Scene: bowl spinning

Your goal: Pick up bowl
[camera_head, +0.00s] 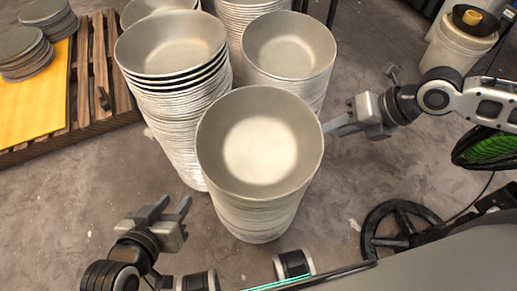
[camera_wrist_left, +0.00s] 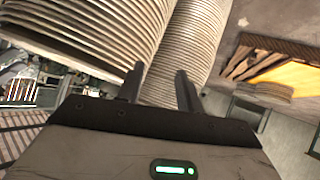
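A tall front stack of grey metal bowls stands in the middle of the head view, with its top bowl (camera_head: 260,145) upright and empty. My right gripper (camera_head: 333,124) is beside the right rim of this top bowl, with its fingertips pointing at it. Whether they touch the rim, and how far apart they are, I cannot tell. My left gripper (camera_head: 172,207) is low to the left of the front stack, open and empty. In the left wrist view its two fingers (camera_wrist_left: 160,88) are apart, with stacked bowls (camera_wrist_left: 190,45) behind them.
More bowl stacks stand behind, at left (camera_head: 172,45) and right (camera_head: 290,45). A wooden pallet (camera_head: 98,70) with a yellow sheet (camera_head: 35,95) and grey discs (camera_head: 28,55) is at far left. A pale bucket (camera_head: 455,48) stands at the upper right.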

